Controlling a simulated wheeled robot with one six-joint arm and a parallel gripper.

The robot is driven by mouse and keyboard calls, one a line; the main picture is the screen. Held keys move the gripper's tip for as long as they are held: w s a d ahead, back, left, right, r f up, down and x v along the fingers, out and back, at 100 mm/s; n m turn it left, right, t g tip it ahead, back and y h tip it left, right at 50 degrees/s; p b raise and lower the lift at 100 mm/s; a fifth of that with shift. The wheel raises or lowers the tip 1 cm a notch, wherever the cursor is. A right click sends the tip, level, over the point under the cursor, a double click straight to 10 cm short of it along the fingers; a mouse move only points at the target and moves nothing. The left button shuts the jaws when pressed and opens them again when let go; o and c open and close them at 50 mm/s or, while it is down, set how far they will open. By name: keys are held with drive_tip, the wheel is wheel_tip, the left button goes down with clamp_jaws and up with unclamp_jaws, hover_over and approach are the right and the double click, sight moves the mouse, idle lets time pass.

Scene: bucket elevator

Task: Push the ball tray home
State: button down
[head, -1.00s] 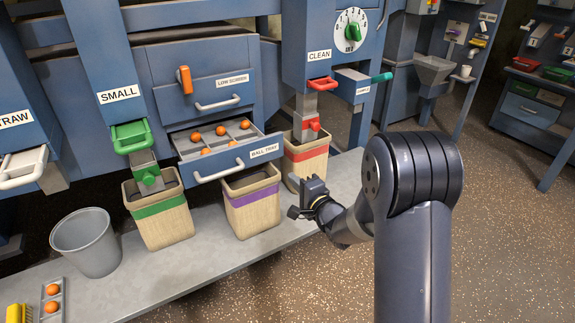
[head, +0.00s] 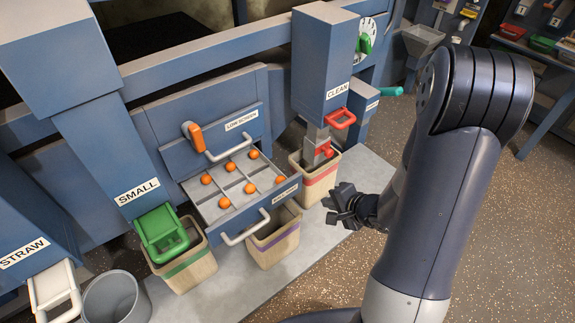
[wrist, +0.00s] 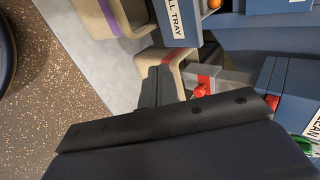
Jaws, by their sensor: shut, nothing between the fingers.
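The ball tray (head: 233,197) is a blue-fronted drawer pulled out below the low screen drawer. It has dividers, several orange balls (head: 250,188) in its compartments and a pale bar handle (head: 245,228). Its labelled front (wrist: 182,20) shows at the top of the wrist view, with one orange ball beside it. My gripper (head: 340,203) is shut and empty, to the right of the tray front and apart from it. In the wrist view the dark fingers (wrist: 157,85) point toward a tan bin below the tray label.
A purple-banded bin (head: 275,240) stands under the tray front, a green-banded bin (head: 190,268) to its left and a red-banded bin (head: 318,180) to its right. The low screen handle (head: 230,147) overhangs the tray's back.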

drive_tip(key=b, duration=0.3)
approach(295, 190)
wheel_tip(295, 190, down, 4)
drive_tip(key=w+a, duration=0.2)
drive_tip(key=shift+w+a+f, duration=0.1)
drive_tip(key=shift+w+a, duration=0.25)
drive_tip(key=shift+w, duration=0.4)
drive_tip(key=shift+w, duration=0.1)
